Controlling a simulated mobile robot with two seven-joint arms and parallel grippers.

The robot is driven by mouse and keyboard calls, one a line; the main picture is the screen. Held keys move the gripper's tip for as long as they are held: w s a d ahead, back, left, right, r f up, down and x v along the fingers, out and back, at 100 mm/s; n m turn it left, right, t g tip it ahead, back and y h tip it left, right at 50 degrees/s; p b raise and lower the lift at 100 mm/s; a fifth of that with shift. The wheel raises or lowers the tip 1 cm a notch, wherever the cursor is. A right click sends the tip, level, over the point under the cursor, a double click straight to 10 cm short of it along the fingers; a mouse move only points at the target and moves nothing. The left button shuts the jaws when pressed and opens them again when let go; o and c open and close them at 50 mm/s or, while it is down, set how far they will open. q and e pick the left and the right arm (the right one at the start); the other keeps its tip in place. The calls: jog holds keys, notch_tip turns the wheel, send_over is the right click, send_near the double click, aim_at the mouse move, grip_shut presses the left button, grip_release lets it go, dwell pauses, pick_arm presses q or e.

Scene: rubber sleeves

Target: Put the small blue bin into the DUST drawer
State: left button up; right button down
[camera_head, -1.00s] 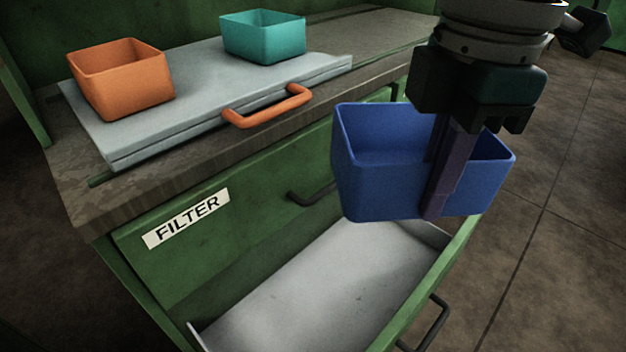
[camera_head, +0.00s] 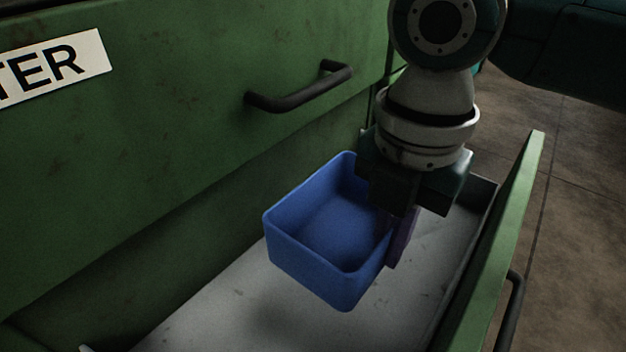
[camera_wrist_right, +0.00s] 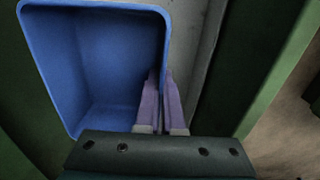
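The small blue bin (camera_head: 312,270) hangs inside the outline of an open lower drawer (camera_head: 220,315), slightly tilted, with its open side up. I cannot tell whether its base touches the drawer floor. My right gripper (camera_head: 396,240) is shut on the bin's right wall, one finger inside and one outside. The right wrist view shows the two purple fingers (camera_wrist_right: 161,108) pinching the wall of the blue bin (camera_wrist_right: 90,60). The open drawer's own label is not in view. My left gripper is not in view.
Above the open drawer is a closed green drawer front with a black handle (camera_head: 300,90) and a partly visible label (camera_head: 55,67) ending in "TER". The open drawer's green front panel (camera_head: 500,235) rises at the right. Concrete floor lies beyond it.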

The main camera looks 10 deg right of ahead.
notch_tip(320, 180, down, 5)
jog(key=shift+s+r+b, duration=0.1)
jog(key=shift+s+b, duration=0.05)
jog(key=shift+b, duration=1)
notch_tip(320, 180, down, 3)
jog(key=shift+f+b, duration=0.2)
jog(key=shift+b, duration=0.9)
jog(key=c, duration=1.5)
grip_release()
jog(key=shift+f, duration=0.1)
jog(key=o, duration=0.4)
jog(key=shift+o, duration=0.2)
